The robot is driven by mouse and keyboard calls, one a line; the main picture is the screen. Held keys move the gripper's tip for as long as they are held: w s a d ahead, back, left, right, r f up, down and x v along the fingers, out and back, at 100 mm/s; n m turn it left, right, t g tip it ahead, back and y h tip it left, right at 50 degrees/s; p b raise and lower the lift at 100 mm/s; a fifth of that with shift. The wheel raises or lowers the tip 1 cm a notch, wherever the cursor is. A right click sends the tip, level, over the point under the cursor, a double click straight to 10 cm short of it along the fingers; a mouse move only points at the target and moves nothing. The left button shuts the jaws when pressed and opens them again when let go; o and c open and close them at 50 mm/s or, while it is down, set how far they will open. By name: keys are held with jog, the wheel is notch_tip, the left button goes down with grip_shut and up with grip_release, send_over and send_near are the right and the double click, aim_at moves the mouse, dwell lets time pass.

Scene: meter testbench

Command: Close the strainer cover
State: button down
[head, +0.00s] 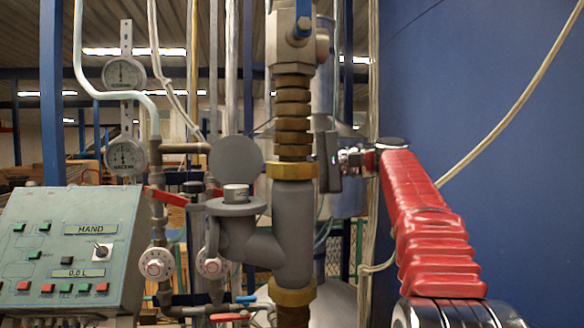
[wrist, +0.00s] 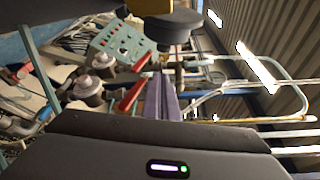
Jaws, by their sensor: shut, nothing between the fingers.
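The strainer (head: 268,245) is a grey Y-shaped body on the vertical pipe in the head view. Its side branch opens upward with a round flanged mouth (head: 236,203). The round grey strainer cover (head: 236,160) stands upright above and behind the mouth, swung open. In the wrist view a dark disc, which looks like the cover (wrist: 168,33), is near the top centre. My gripper (head: 322,158) is right of the pipe, with the pipe between it and the cover. Its fingers show shut and empty in the wrist view (wrist: 162,97), apart from the disc.
The vertical pipe with brass fittings (head: 292,115) stands close to my gripper. Round valve wheels (head: 155,264), a red lever (head: 167,196) and two gauges (head: 124,74) are to the left. A control panel (head: 70,250) is at the lower left. A blue wall (head: 480,90) is at right.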

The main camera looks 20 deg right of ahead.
aim_at(236, 164)
jog(key=s+a, duration=0.1)
jog(key=s+a+r, duration=0.1)
jog(key=s, duration=0.1)
jog(key=shift+a, duration=0.15)
jog(key=shift+w+a, duration=0.1)
jog(key=shift+a, duration=0.05)
dwell(0.6)
